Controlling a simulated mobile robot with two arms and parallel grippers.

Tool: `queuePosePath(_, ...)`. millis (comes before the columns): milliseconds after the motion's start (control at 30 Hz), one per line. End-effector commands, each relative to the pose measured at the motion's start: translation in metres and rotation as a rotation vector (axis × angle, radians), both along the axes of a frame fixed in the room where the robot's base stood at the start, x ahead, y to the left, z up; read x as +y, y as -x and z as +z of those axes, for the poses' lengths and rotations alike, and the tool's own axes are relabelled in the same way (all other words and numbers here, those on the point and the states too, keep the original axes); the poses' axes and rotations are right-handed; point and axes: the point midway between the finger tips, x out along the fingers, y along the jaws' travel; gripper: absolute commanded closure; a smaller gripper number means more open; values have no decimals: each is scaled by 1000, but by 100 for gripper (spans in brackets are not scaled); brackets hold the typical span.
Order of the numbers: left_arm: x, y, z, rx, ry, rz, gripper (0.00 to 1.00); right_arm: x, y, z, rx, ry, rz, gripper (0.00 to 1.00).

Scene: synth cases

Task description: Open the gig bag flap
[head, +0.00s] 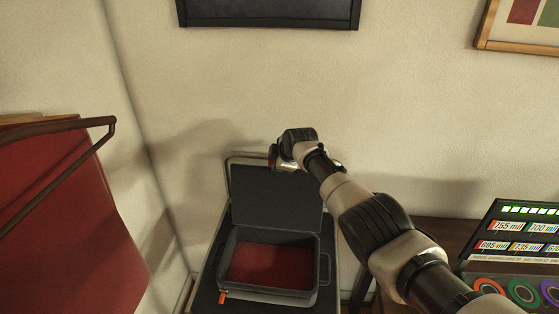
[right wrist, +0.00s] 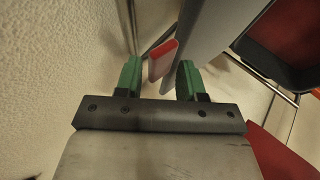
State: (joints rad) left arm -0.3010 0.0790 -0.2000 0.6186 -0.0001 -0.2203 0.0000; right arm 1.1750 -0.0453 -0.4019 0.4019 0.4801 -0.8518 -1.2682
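The gig bag (head: 325,270) is a dark grey case on a stand, and its red lining shows. Its flap (head: 275,210) stands up at the back, near the wall. My right arm reaches over from the right, and its gripper (head: 276,156) is at the flap's top edge. In the right wrist view, my right gripper (right wrist: 159,80) has its green fingers apart. A red tab (right wrist: 163,58) at the edge of the grey flap (right wrist: 205,40) lies between them, with visible gaps on either side. My left gripper is not in view.
A red chair-like piece with a brown rail (head: 75,190) stands at the left. A dark table (head: 440,232) at the right holds a lit display panel (head: 520,230) and coloured rings (head: 522,292). The wall is close behind the flap.

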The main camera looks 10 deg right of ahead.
Motion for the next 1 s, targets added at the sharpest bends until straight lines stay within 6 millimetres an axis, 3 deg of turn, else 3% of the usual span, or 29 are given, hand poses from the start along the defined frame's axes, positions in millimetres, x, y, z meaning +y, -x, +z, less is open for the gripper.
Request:
queuePosePath(467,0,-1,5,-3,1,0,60,-2,0,10,-11,-1,-1,64)
queuePosePath(767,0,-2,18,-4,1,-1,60,-7,17,27,-8,0,0,64)
queuePosePath(1000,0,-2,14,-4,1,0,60,-13,35,45,-8,1,1,64)
